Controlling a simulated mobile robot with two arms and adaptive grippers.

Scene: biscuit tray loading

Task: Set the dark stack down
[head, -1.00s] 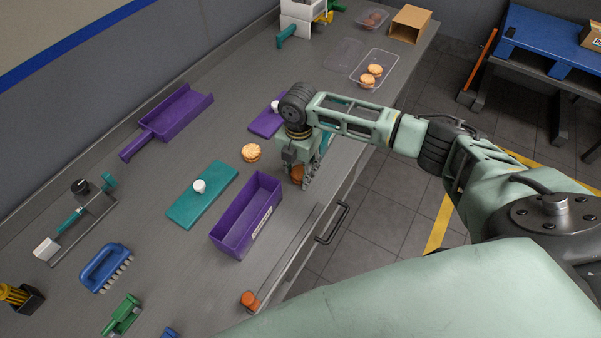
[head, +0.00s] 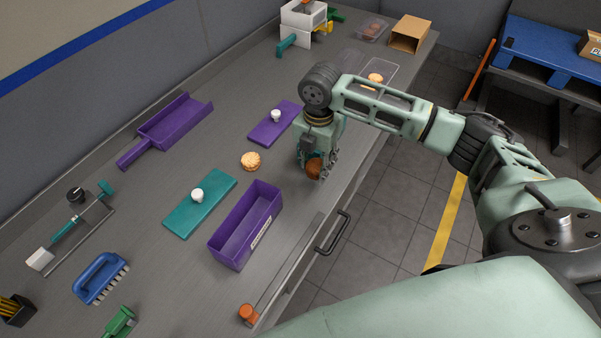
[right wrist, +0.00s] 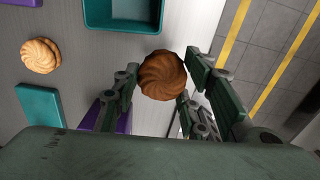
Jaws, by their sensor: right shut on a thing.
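My right gripper (head: 318,175) is shut on the dark stack (head: 314,167), a brown swirled biscuit stack, near the worktop's front edge. In the right wrist view, the dark stack (right wrist: 162,75) shows between the fingers of the right gripper (right wrist: 165,85). I cannot tell whether its underside touches the worktop. A light biscuit stack (head: 250,161) stands on the worktop to the left and also shows in the wrist view (right wrist: 40,56). My left gripper is not in view.
A purple bin (head: 215,250) stands at the lower left of the gripper. A teal board (head: 212,205) and a purple board (head: 268,130) bear white knobs. A clear tray (head: 391,70) with light biscuits is behind my arm. Worktop between light stack and gripper is bare.

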